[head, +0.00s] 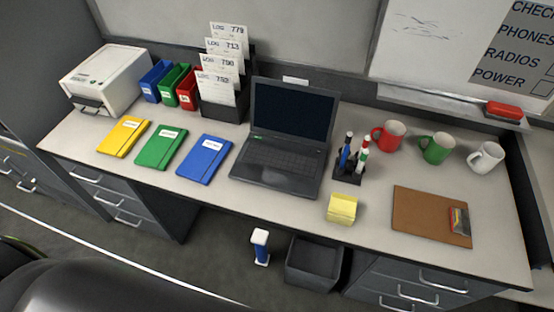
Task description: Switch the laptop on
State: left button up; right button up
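The laptop (276,166) stands open at the middle of the desk. Its screen (293,111) is dark. A small green mark (257,138) shows at the left end of the strip above its keyboard; I cannot tell whether it is a button or a light. Neither of my grippers is in view.
Yellow, green and blue notebooks (205,158) lie left of the laptop on the desk (190,212). Right of it stand a pen holder (349,172), several mugs (436,148), sticky notes (342,208) and a brown board (420,212). A bin (313,262) is below.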

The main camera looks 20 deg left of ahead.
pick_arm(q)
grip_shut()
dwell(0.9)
